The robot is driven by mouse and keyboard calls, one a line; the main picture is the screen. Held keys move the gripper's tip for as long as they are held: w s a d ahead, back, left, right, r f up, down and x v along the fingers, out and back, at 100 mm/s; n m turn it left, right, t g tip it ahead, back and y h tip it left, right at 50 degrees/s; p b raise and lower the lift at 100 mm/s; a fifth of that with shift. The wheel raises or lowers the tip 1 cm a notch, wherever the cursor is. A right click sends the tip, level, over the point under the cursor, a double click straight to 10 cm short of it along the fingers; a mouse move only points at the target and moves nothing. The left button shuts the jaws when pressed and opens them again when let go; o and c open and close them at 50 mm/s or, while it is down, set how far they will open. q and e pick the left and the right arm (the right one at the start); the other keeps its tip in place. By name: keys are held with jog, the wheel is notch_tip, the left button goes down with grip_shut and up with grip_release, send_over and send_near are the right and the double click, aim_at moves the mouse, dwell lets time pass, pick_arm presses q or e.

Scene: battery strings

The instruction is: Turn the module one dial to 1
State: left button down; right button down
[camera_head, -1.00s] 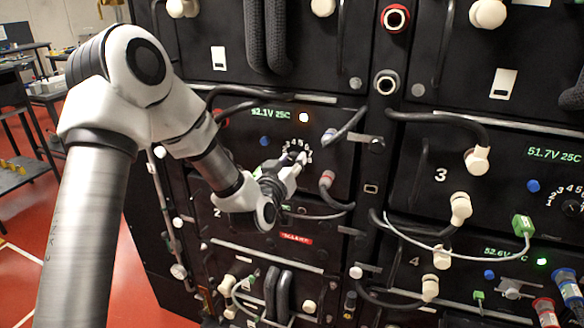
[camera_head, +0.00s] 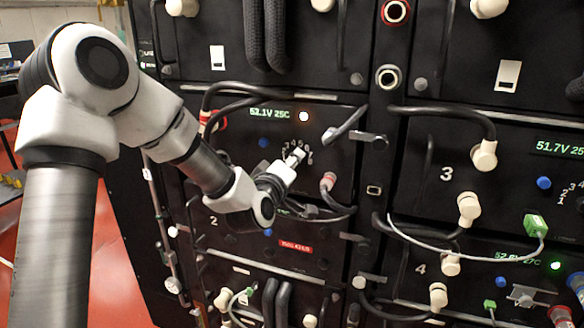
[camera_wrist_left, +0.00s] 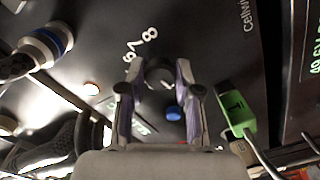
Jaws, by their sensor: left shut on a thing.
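The module one dial is a dark round knob (camera_wrist_left: 158,72) between my left gripper's purple-lined fingers in the left wrist view. White numbers, including 7 and 8, curve around it; its pointer is not clear. In the head view my left gripper (camera_head: 296,157) reaches the upper left module (camera_head: 338,168) and is shut on the dial, covering much of it. Numbers around 3 to 6 show above the fingertips. My right gripper is not in view.
A red-collared connector (camera_head: 328,182) and black cables sit close right of the gripper. A blue button (camera_wrist_left: 174,113) is near the dial. A green connector (camera_wrist_left: 237,113) with a pale cable is right of the fingers. Module three (camera_head: 446,174) stands to the right.

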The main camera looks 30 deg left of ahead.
pick_arm(q)
jog(key=shift+r, duration=0.1)
dwell(0.4)
jog(key=c, duration=0.8)
grip_release()
jog(key=v, duration=0.7)
jog(key=shift+s, duration=0.2)
